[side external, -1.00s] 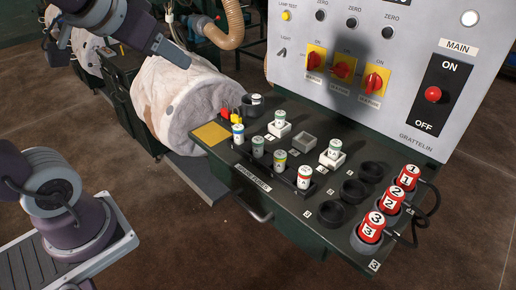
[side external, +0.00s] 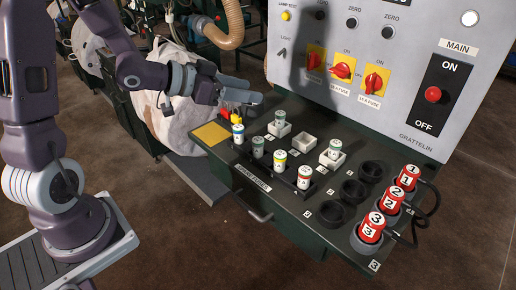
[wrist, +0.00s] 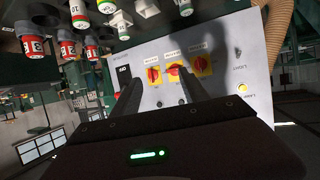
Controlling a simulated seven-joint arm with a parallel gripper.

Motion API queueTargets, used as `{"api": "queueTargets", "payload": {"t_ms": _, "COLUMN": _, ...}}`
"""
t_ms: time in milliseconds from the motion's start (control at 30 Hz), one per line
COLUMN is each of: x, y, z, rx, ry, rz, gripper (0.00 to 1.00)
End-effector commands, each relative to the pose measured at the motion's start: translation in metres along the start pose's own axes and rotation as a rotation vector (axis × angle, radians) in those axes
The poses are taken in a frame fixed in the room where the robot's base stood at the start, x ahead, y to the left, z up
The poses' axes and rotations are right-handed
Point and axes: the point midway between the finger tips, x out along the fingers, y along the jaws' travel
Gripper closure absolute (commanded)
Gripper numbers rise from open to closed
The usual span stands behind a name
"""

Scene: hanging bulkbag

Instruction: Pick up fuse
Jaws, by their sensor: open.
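Several small fuses stand on the dark green shelf of the console. A row along the front, by a label reading "spare fuses", has a blue-banded fuse (side external: 238,133), a green-topped fuse (side external: 258,147), a yellow-banded fuse (side external: 279,161) and a red-banded fuse (side external: 304,177). Behind them, fuses sit in two white holders, one at the back (side external: 280,120) and one to the right (side external: 333,153). A white holder (side external: 304,144) between them is empty. My gripper (side external: 250,91) is open and empty above the shelf's back left. Its fingers (wrist: 162,98) point at the panel in the wrist view.
Three red numbered plugs (side external: 393,201) with cables stand at the shelf's right. Empty black sockets (side external: 352,192) lie beside them. The upright panel (side external: 410,70) with yellow-backed red switches (side external: 342,67) rises behind. A hose (side external: 225,25) hangs upper left.

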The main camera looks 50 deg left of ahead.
Motion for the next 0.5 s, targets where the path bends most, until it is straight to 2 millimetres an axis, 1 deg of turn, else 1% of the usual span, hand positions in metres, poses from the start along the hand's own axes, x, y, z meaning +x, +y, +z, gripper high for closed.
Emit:
{"api": "queueTargets", "payload": {"t_ms": 33, "x": 0.007, "y": 0.001, "z": 0.021, "rx": -0.012, "ry": -0.014, "rz": 0.003, "gripper": 0.48}}
{"api": "queueTargets", "payload": {"t_ms": 167, "x": 0.027, "y": 0.001, "z": 0.07, "rx": -0.009, "ry": -0.016, "rz": 0.002, "gripper": 0.48}}
{"api": "queueTargets", "payload": {"t_ms": 200, "x": 0.034, "y": 0.001, "z": 0.085, "rx": -0.008, "ry": -0.016, "rz": 0.001, "gripper": 0.48}}
{"api": "queueTargets", "payload": {"t_ms": 300, "x": 0.047, "y": 0.0, "z": 0.117, "rx": -0.001, "ry": -0.011, "rz": 0.0, "gripper": 0.48}}
{"api": "queueTargets", "payload": {"t_ms": 400, "x": 0.056, "y": -0.001, "z": 0.135, "rx": 0.004, "ry": -0.006, "rz": -0.001, "gripper": 0.48}}
{"api": "queueTargets", "payload": {"t_ms": 500, "x": 0.061, "y": -0.001, "z": 0.142, "rx": 0.009, "ry": -0.002, "rz": -0.001, "gripper": 0.48}}
